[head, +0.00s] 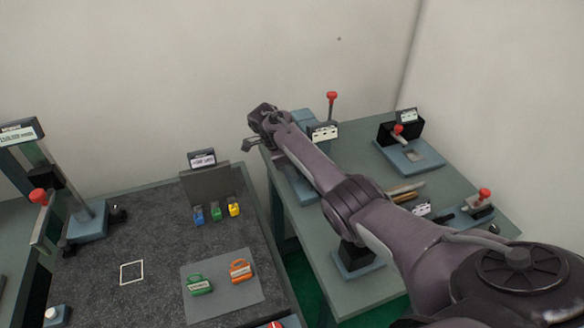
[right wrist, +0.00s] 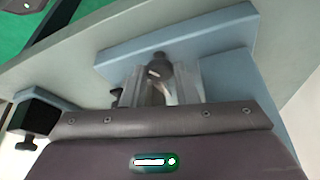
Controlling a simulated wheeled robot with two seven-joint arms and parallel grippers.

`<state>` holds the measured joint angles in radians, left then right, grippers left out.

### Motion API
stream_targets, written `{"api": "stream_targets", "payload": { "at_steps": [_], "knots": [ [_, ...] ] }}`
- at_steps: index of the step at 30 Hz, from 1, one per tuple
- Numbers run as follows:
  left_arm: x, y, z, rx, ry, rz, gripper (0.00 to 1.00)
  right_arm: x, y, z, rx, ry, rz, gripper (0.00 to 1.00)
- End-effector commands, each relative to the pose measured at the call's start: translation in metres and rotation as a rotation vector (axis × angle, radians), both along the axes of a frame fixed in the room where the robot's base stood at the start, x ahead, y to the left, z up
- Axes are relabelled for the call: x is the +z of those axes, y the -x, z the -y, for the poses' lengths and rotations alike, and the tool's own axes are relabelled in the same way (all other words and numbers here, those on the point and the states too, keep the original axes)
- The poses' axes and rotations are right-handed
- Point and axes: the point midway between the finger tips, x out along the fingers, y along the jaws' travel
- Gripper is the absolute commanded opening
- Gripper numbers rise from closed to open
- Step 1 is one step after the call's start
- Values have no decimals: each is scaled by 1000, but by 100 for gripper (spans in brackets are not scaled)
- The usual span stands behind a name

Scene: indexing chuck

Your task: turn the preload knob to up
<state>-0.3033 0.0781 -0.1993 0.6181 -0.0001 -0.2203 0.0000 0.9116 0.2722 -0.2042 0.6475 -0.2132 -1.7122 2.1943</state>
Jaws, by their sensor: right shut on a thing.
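My right arm reaches across to the blue fixture at the back left of the right-hand table. My right gripper (head: 249,146) is at the fixture's left side in the head view. In the right wrist view, a dark round knob (right wrist: 158,67) with a short white mark sits at the ends of the two pale fingers (right wrist: 160,88), against a blue-grey plate (right wrist: 215,38). The gripper is shut on this knob. The mark looks slanted; I cannot tell which setting it points to. The arm and gripper hide the knob in the head view. My left gripper is not in view.
A red-knobbed lever (head: 331,97) stands on the fixture behind my arm. Another blue fixture (head: 410,157) and a red-knobbed clamp (head: 483,197) are farther right. The left table holds green (head: 198,285) and orange (head: 240,271) tags on a grey mat.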

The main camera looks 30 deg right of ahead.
Motion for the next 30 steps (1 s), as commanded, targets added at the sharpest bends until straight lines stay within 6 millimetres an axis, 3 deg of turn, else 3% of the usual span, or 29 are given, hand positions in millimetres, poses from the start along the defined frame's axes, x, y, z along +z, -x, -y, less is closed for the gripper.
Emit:
{"api": "stream_targets", "payload": {
  "at_steps": [8,21,30],
  "knots": [
    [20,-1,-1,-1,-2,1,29,5,1,0,104,3,-1,4],
    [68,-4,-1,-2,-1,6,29,6,4,-1,470,3,0,4],
    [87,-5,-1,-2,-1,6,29,4,5,-1,683,2,3,4]
  ]
}}
